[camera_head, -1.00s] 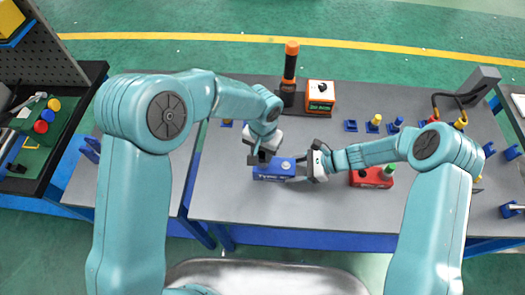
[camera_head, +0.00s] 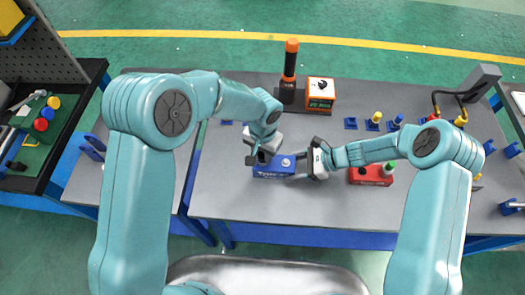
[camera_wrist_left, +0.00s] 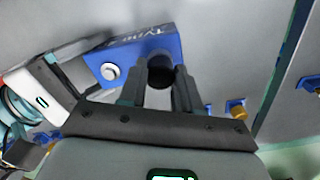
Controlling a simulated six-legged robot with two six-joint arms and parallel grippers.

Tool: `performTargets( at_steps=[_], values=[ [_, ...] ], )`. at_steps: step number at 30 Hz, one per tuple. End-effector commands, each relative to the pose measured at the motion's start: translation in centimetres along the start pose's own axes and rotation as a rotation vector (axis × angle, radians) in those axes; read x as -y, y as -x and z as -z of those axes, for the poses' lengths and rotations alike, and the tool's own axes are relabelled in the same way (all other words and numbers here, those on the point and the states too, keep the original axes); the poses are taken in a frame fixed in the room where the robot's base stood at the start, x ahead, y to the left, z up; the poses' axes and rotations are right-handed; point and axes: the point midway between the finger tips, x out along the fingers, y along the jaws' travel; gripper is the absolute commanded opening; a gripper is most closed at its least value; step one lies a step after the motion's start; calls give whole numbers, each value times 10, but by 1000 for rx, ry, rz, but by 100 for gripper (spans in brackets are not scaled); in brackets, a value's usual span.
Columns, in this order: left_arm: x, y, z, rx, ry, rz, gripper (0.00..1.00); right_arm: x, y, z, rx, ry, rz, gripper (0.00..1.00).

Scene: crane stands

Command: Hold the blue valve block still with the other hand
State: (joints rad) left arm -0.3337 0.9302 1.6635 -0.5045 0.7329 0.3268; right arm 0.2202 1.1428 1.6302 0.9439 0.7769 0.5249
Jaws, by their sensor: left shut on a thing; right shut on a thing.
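The blue valve block (camera_head: 270,172) lies on the grey bench, with white lettering on its front face and a pale round button on top. It also shows in the left wrist view (camera_wrist_left: 110,55). My right gripper (camera_head: 304,169) is shut on the block's right end; in the left wrist view it (camera_wrist_left: 60,82) comes in from the left. My left gripper (camera_head: 260,157) is over the block's left part. Its fingers (camera_wrist_left: 160,88) are shut on a dark round part (camera_wrist_left: 160,70) at the block's top; how far this sits in the block cannot be told.
A red block (camera_head: 366,177) with a green-topped piece stands to the right. An orange device (camera_head: 320,94) and a dark, orange-topped cylinder (camera_head: 290,65) stand behind. Several small blue holders (camera_head: 351,124) sit at the back right. The bench front (camera_head: 290,210) is clear.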

Motion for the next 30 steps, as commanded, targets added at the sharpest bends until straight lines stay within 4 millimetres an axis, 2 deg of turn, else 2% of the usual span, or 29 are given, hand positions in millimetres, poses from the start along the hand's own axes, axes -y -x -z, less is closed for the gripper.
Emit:
performTargets(
  at_steps=[7, 18, 25, 30],
  values=[
    [1, 0, 0, 0, -350, 1, 0, -1, -1, 1, -2, -1, -2, 27],
    [1, 0, 0, 1, -421, 1, 0, -1, 0, 1, -2, -1, -2, 27],
    [1, 0, 0, 1, -745, 1, 0, -1, 0, 1, -2, -1, -2, 27],
    [1, -1, 0, 1, -854, 1, 0, -1, 0, 1, -2, -1, -2, 27]
  ],
)
